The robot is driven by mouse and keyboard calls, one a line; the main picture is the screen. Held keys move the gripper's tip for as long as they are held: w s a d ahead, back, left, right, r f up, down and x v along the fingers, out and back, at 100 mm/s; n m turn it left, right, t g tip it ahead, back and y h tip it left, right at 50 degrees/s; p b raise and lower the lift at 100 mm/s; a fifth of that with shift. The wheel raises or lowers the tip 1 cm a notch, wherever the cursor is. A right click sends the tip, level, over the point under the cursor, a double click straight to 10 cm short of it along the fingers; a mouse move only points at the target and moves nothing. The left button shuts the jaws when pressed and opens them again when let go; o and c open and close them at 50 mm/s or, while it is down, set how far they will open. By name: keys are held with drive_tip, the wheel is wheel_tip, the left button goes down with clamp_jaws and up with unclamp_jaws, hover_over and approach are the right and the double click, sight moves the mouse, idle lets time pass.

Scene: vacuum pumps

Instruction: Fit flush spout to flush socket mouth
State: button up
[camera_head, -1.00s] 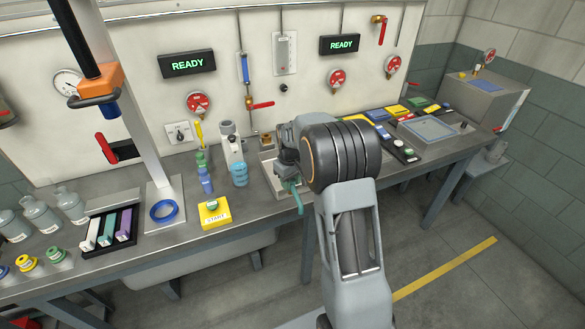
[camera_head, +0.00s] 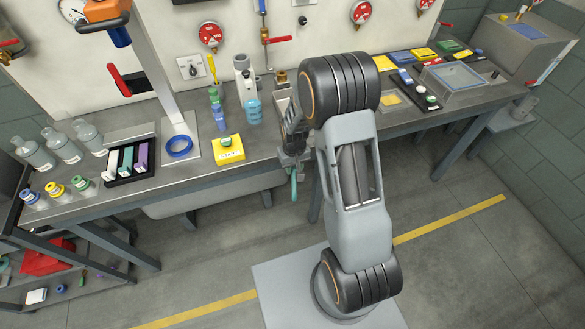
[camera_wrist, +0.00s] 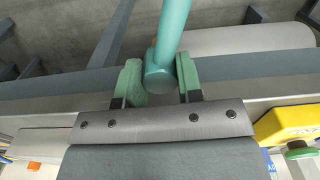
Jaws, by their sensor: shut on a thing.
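My gripper (camera_wrist: 160,82) has its two green fingers on either side of a teal tube (camera_wrist: 172,35), which I take to be the flush spout. The tube's rounded end sits between the fingers and the rest runs up out of the wrist view. In the head view the teal piece (camera_head: 294,190) hangs at the bench's front edge, below my gripper (camera_head: 293,158), which is partly hidden by my arm. A small brass fitting (camera_head: 281,78) stands behind it on the bench. I cannot tell whether this is the flush socket mouth.
A yellow START button box (camera_head: 229,152), a blue ring (camera_head: 179,146) and a blue bottle (camera_head: 253,111) stand left of my gripper on the bench (camera_head: 200,178). The floor in front is clear.

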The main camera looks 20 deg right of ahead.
drive_tip(key=w+d+r+n, duration=0.1)
drive_tip(key=w+d+r, duration=0.3)
drive_tip(key=r, duration=0.4)
drive_tip(key=w+d+r+n, duration=0.2)
drive_tip(key=w+d+r, duration=0.2)
drive_tip(key=w+r, duration=0.2)
wheel_tip(320, 180, up, 2)
drive_tip(key=shift+d+r, duration=0.2)
